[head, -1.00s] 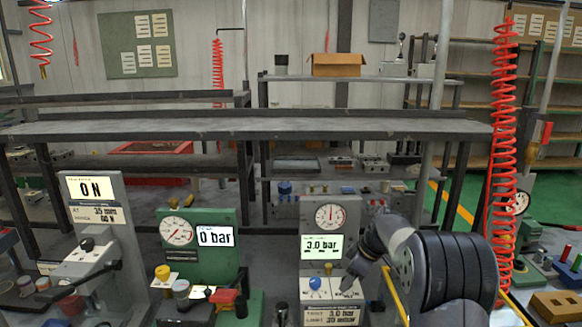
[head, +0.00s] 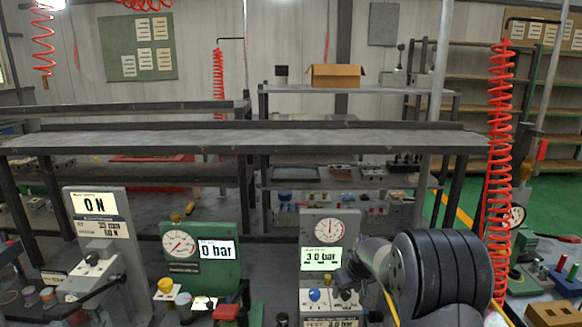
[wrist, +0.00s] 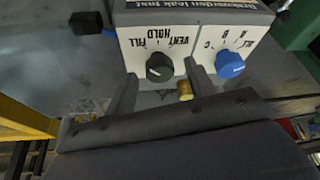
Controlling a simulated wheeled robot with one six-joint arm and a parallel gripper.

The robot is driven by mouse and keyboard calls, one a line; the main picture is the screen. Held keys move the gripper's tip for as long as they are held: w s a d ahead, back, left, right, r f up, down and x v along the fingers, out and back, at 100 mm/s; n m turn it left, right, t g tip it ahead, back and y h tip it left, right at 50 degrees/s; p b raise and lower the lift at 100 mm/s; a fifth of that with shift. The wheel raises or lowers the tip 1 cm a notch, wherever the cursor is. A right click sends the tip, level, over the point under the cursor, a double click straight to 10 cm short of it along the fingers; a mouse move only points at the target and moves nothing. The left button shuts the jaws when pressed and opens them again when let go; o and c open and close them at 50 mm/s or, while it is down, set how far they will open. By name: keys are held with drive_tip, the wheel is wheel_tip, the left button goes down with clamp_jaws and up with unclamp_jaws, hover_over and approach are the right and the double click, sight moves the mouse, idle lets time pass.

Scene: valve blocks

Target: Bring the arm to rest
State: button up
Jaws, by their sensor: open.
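My arm (head: 440,275) reaches in at the lower right of the head view, bent in front of the bench. My gripper (wrist: 163,84) shows in the wrist view with its two dark fingers apart and nothing between them that I can see held. The fingers are close to the white panel of the leak test block, near its black VENT/HOLD/FILL knob (wrist: 160,67). The blue knob (wrist: 230,64) is just right of the fingers. In the head view the fingertips are hidden or too small to tell. The leak test block (head: 330,228) reads 3.0 bar.
A green gauge block (head: 182,243) reading 0 bar and a grey block (head: 97,205) reading 0 N stand to the left. A red coiled hose (head: 499,140) hangs right of my arm. A brass fitting (wrist: 185,91) sits by the fingers. A long shelf (head: 250,140) crosses behind.

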drive_tip(key=shift+a+m+h+p, duration=0.15)
drive_tip(key=shift+m+h+p, duration=0.4)
drive_tip(key=shift+m, duration=0.65)
drive_tip(key=shift+a+m+h+p, duration=0.1)
drive_tip(key=shift+m+h+p, duration=0.25)
drive_tip(key=shift+m+p, duration=0.65)
drive_tip(key=shift+s+r+b, duration=0.25)
drive_tip(key=shift+r+b, duration=0.15)
drive_tip(key=shift+r, duration=0.3)
drive_tip(key=shift+r, duration=0.1)
